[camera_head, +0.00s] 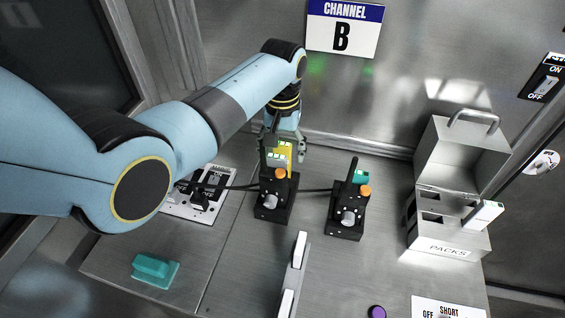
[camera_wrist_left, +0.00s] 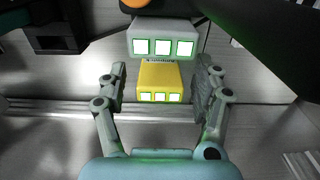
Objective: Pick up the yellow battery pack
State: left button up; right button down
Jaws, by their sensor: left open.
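The yellow battery pack (camera_head: 286,148) shows behind the left black radio-like unit (camera_head: 275,196), partly hidden by a pale block (camera_head: 277,159) with green lights. In the left wrist view the yellow pack (camera_wrist_left: 160,77) has a row of lit squares on its lower edge, and the pale block (camera_wrist_left: 162,40) is just above it in the picture. My left gripper (camera_head: 284,148) reaches down from above at the pack. In the wrist view its open fingers (camera_wrist_left: 160,88) stand on either side of the yellow pack, with a visible gap at each side. My right gripper is not in view.
A second black unit (camera_head: 347,210) with an antenna stands to the right. A metal PACKS box (camera_head: 455,165) with a white pack (camera_head: 483,214) is further right. A teal block (camera_head: 155,268) lies at the left front. A cable runs between the units.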

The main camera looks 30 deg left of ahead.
pick_arm(q)
grip_shut()
dwell(0.5)
